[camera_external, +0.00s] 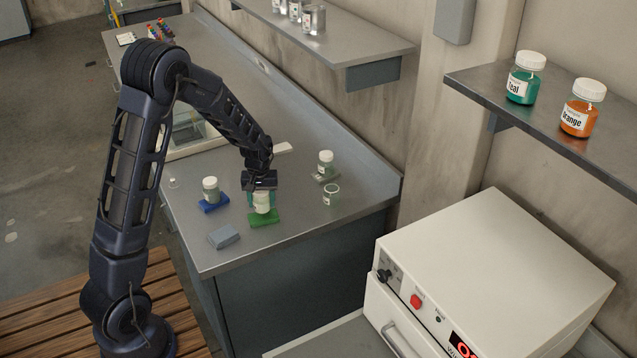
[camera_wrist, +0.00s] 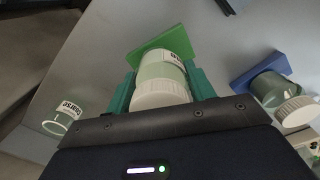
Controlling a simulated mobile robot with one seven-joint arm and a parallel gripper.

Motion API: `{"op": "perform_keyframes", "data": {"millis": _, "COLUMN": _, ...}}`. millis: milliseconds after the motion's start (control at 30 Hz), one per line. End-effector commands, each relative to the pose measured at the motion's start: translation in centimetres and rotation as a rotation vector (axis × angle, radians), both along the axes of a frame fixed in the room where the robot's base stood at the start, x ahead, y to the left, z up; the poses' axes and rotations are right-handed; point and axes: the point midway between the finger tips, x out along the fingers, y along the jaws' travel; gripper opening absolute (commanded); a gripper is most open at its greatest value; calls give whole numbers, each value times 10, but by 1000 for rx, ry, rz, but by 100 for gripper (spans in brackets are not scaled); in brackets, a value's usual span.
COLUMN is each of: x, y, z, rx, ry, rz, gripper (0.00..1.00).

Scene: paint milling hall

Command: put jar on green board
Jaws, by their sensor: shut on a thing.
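My gripper (camera_external: 262,190) points down over the front end of the metal bench and is shut on a white-lidded jar (camera_external: 262,207). In the wrist view the jar (camera_wrist: 163,68) sits between the green fingers of my gripper (camera_wrist: 162,82), its label and white lid showing. The green board (camera_external: 264,219) lies flat directly below the jar, and it shows beyond the jar's base in the wrist view (camera_wrist: 150,48). I cannot tell whether the jar's base touches the board or hangs just above it.
Left of the gripper, a similar jar (camera_external: 210,186) stands on a blue board (camera_external: 215,204). A grey-blue block (camera_external: 223,236) lies near the bench's front edge. To the right are an open glass jar (camera_external: 331,196) and another lidded jar (camera_external: 326,160) on a grey board.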

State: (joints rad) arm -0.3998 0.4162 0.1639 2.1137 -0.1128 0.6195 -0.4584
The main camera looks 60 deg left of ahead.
Motion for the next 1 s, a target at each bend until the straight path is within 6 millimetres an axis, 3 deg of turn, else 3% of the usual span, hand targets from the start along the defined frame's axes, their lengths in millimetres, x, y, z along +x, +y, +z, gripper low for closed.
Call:
{"op": "perform_keyframes", "data": {"millis": 200, "x": -1, "y": 0, "z": -26, "rx": -1, "ry": 2, "rz": 2, "gripper": 27}}
{"op": "perform_keyframes", "data": {"millis": 567, "x": 0, "y": 0, "z": -29, "rx": -1, "ry": 0, "rz": 1, "gripper": 27}}
{"op": "perform_keyframes", "data": {"millis": 600, "x": 0, "y": 0, "z": -30, "rx": -1, "ry": 0, "rz": 1, "gripper": 56}}
{"op": "perform_keyframes", "data": {"millis": 700, "x": 0, "y": 0, "z": -30, "rx": -1, "ry": 0, "rz": 1, "gripper": 75}}
{"op": "perform_keyframes", "data": {"millis": 1000, "x": 0, "y": 0, "z": -29, "rx": 0, "ry": 0, "rz": 1, "gripper": 75}}
